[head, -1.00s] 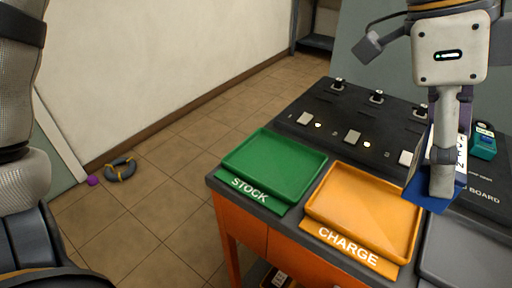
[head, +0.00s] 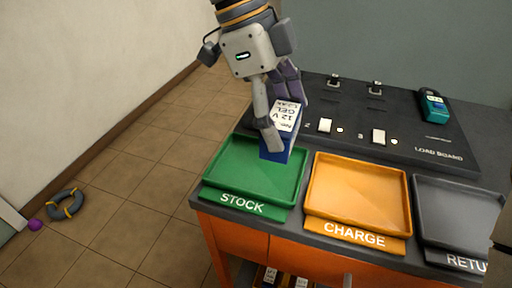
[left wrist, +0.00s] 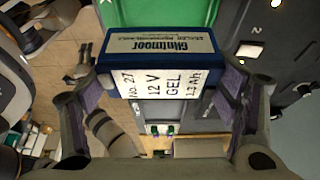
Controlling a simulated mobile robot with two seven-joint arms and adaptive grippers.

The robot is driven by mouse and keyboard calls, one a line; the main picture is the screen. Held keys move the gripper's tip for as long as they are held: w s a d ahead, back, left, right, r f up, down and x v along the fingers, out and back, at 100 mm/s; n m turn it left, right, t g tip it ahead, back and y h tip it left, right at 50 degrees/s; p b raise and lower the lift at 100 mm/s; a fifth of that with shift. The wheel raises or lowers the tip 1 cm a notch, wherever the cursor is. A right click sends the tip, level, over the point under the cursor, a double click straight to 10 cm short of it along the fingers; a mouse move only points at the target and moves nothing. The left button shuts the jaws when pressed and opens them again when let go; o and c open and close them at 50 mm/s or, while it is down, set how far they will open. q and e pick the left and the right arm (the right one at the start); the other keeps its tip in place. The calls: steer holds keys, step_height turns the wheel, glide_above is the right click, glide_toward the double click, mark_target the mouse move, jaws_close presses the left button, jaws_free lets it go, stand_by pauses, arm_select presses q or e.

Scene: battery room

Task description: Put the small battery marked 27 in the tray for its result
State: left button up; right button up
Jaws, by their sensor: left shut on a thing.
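The small battery (head: 276,152) is blue with a white label. In the left wrist view the battery (left wrist: 160,45) reads No. 27, 12 V, GEL. My left gripper (head: 283,118) is shut on it, with one finger on each side. It holds the battery over the back right part of the green STOCK tray (head: 225,185); the exact height is hard to tell. The orange CHARGE tray (head: 355,190) and the grey RETURN tray (head: 455,215), its label partly cut off, stand to the right. All three trays look empty. My right gripper is not in view.
The black load board (head: 430,140) lies behind the trays, with switches and clips. A teal meter (head: 433,106) sits at its back right. Several batteries (head: 285,277) show on a shelf below the orange bench. A grey and yellow ring (head: 65,204) lies on the floor.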

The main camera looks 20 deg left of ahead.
arm_select(q)
steer(key=a+f, duration=0.1)
steer(key=f, duration=0.1)
steer(key=a+f, duration=0.1)
steer(key=f, duration=0.2)
steer(key=w+a+f, duration=0.1)
steer(key=a+f, duration=0.1)
steer(key=f, duration=0.1)
steer(key=shift+w+a, duration=0.1)
steer(key=shift+f, duration=0.2)
steer(key=shift+f, duration=0.15)
steer(key=o, duration=1.7)
steer(key=v, duration=1.2)
